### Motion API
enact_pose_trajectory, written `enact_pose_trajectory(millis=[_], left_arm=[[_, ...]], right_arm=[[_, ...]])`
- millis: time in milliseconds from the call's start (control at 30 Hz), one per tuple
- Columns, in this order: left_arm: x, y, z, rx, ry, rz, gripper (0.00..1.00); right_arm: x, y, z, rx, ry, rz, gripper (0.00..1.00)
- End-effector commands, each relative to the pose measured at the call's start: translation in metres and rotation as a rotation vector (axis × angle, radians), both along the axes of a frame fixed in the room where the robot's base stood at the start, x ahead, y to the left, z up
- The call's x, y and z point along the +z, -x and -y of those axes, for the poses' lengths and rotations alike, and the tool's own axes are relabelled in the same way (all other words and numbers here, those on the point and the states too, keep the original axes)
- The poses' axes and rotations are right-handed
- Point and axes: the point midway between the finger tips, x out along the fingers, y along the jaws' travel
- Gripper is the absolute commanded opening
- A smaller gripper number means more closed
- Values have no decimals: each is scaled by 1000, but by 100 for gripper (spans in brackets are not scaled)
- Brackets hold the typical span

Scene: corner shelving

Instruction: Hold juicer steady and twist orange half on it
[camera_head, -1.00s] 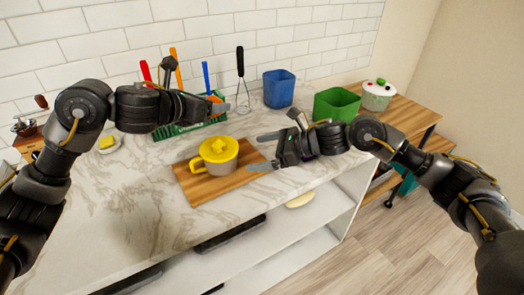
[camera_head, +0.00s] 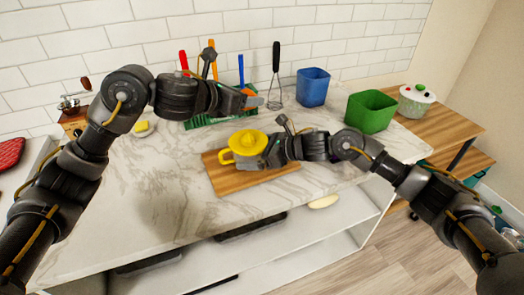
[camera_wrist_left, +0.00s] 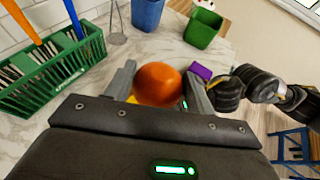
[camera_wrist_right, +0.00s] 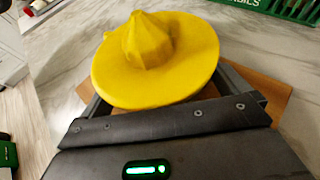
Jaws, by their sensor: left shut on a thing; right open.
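The yellow juicer (camera_head: 246,143), with a ribbed cone and a handle on its left, stands upright on a wooden board (camera_head: 222,181). My right gripper (camera_head: 268,155) is open at the juicer's right side; in the right wrist view its fingers reach under the wide yellow rim of the juicer (camera_wrist_right: 160,62), and whether they touch the body is hidden. My left gripper (camera_head: 252,98) is shut on the orange half (camera_wrist_left: 157,84), which shows as a rounded orange peel between its fingers. It holds the orange above and behind the juicer, apart from it.
A green utensil rack (camera_head: 205,121) with colored-handled tools stands behind my left gripper. A whisk (camera_head: 276,75), a blue bin (camera_head: 312,87) and a green bin (camera_head: 371,111) stand farther right. A small yellow item (camera_head: 143,128) lies at left. The front left marble counter is clear.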

Motion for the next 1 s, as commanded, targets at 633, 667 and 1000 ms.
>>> enact_pose_trajectory(millis=[633,667,1000], left_arm=[[0,0,0,0,0,0,31],[0,0,0,0,0,0,31],[0,0,0,0,0,0,31]], right_arm=[[0,-1,-1,-1,0,0,65],[0,-1,-1,-1,0,0,65],[0,-1,-1,-1,0,0,100]])
